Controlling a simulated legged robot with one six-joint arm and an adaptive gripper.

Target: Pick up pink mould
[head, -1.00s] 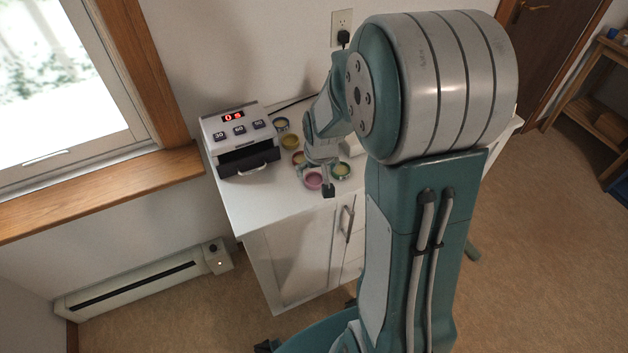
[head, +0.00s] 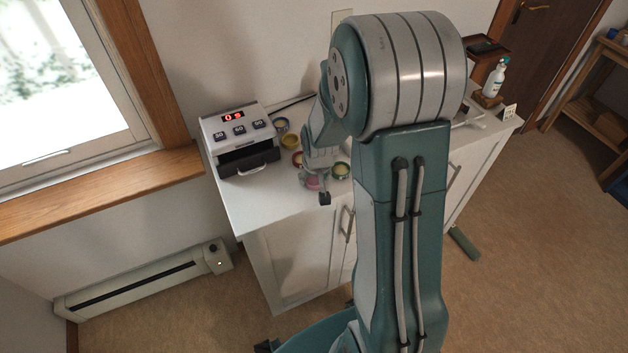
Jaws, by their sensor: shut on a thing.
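The pink mould (head: 312,183) is at the front of the white cabinet top, mostly hidden behind my gripper. My gripper (head: 318,188) is at the mould, and its dark fingertip shows near the counter's front edge. It is shut on the pink mould. Whether the mould is lifted off the surface cannot be told from this view.
A curing lamp box (head: 240,140) stands at the left of the cabinet (head: 262,200). A spray bottle (head: 494,78) stands at the right.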

